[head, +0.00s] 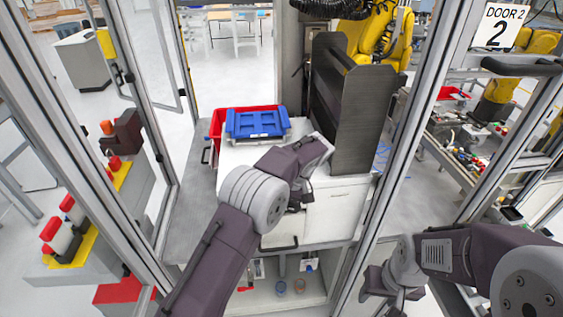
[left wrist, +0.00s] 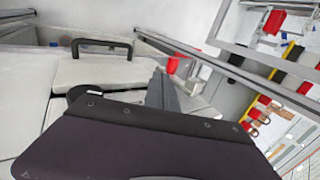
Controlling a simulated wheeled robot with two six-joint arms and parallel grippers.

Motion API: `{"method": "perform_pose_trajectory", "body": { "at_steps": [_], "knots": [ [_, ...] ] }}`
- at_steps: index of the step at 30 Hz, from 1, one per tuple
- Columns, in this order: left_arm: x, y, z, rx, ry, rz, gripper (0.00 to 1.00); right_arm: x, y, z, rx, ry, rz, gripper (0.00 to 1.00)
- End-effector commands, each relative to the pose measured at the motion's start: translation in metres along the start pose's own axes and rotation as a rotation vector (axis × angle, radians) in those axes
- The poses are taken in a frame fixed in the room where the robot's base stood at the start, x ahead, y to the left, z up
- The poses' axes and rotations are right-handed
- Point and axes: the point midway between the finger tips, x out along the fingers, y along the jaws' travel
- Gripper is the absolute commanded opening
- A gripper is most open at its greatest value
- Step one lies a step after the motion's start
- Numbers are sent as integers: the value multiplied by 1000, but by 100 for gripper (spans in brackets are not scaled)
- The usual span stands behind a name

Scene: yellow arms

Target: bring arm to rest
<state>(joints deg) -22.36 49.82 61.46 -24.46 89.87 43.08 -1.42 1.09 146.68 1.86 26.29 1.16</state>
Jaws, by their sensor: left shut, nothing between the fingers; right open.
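My left arm comes in from the lower middle of the head view. Its end, with the left gripper (head: 316,152), is in front of the white cabinet's top, near a blue crate, and holds nothing. Its fingers are hard to make out. A dark purple part of my own arm (left wrist: 140,145) fills the bottom of the left wrist view. My right arm comes in from the right of the head view, bent downward. Its gripper (head: 386,291) is low in the picture, open and empty, in front of the frame post.
Metal frame posts (head: 400,130) rise on both sides. A yellow robot arm (head: 378,35) is at the back.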

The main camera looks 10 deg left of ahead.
Motion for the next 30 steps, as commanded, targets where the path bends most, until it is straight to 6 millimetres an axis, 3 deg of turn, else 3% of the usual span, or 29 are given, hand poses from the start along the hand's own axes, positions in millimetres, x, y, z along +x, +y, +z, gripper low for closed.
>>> {"method": "perform_pose_trajectory", "body": {
  "at_steps": [4,8,15,19,24,30],
  "knots": [
    [6,-1,2,18,-6,20,0,4,0,0,0,0,0,54],
    [36,-7,20,113,-18,145,0,20,0,2,0,0,0,54],
    [104,-20,100,235,49,462,0,52,1,5,0,0,0,54],
    [130,-25,139,231,117,550,0,62,1,6,0,0,0,54],
    [146,-29,164,220,166,585,0,65,1,7,0,0,0,54],
    [146,-30,166,221,171,587,0,64,1,7,0,0,0,54]
  ]
}}
